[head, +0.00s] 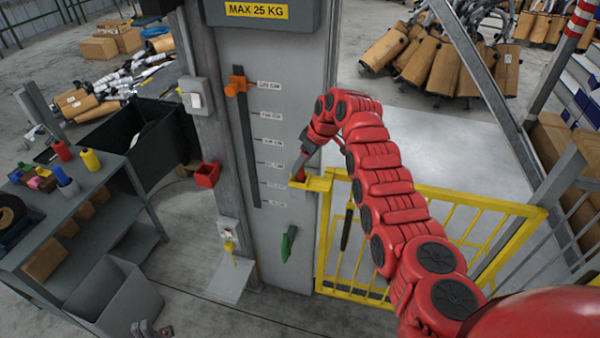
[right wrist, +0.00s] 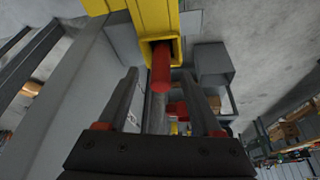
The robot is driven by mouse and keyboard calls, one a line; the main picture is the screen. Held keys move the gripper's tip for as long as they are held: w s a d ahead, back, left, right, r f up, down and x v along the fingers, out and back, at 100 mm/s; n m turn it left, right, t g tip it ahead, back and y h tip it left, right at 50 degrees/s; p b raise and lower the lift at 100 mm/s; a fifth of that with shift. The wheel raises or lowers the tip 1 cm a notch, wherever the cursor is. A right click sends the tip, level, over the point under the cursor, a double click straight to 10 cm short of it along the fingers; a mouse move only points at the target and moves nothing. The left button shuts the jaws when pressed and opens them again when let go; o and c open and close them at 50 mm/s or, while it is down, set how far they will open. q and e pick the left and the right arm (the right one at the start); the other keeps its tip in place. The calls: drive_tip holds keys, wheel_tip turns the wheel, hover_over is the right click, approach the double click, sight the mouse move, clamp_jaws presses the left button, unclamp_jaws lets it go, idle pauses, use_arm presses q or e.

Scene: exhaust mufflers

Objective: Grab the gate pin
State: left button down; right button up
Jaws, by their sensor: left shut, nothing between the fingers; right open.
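The gate pin is red and sits in the yellow bracket (head: 318,184) on the latch side of the yellow gate (head: 440,215). In the right wrist view the pin (right wrist: 161,70) sticks out of the square yellow bracket end (right wrist: 160,40), between my two dark fingers. My right gripper (right wrist: 160,84) is open, with a finger on either side of the pin and gaps visible. In the head view the right gripper (head: 306,160) is at the bracket, partly hidden by its own wrist. My left gripper (head: 152,329) is shut and empty at the bottom edge, far from the gate.
A grey lift column with a slotted scale and orange slider (head: 237,86) stands left of the gate. A green handle (head: 288,243) is low on it. A grey workbench (head: 90,215) with bottles and a grey bin (head: 115,300) stand at left. Mufflers hang behind the gate.

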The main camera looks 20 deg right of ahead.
sight(300, 178)
drive_tip(key=shift+x, duration=1.25)
clamp_jaws()
